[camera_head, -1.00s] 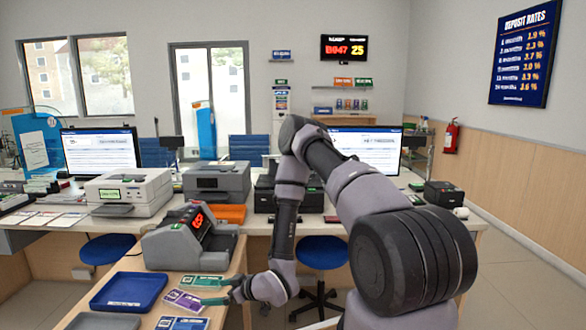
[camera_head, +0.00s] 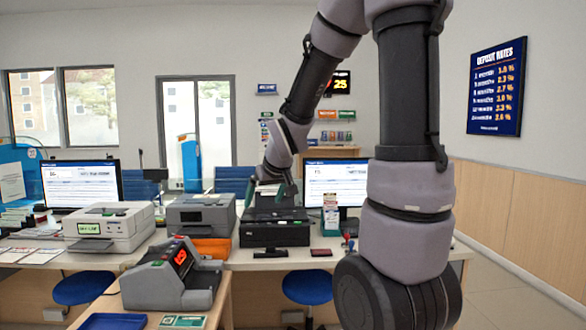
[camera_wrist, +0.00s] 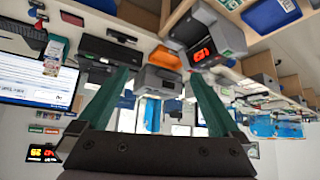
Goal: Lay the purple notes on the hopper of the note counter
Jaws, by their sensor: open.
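The note counter (camera_head: 172,278) is a grey machine with a red lit display, standing on the wooden side table at lower left of the head view. It appears upside down at the top of the wrist view (camera_wrist: 222,36). I cannot make out the purple notes in either current view. A green note bundle (camera_head: 183,321) lies in front of the counter at the head view's bottom edge. My gripper (camera_head: 272,190) is raised above the desk, right of and higher than the counter. In the wrist view its green fingers (camera_wrist: 158,76) are wide apart with nothing between them.
A blue tray (camera_head: 113,322) is partly cut off at the bottom. Grey printers (camera_head: 201,214), a black cash box (camera_head: 274,228) and monitors (camera_head: 81,184) crowd the desk. An orange box (camera_head: 212,248) sits behind the counter. A leaflet stand (camera_head: 331,214) stands near my arm.

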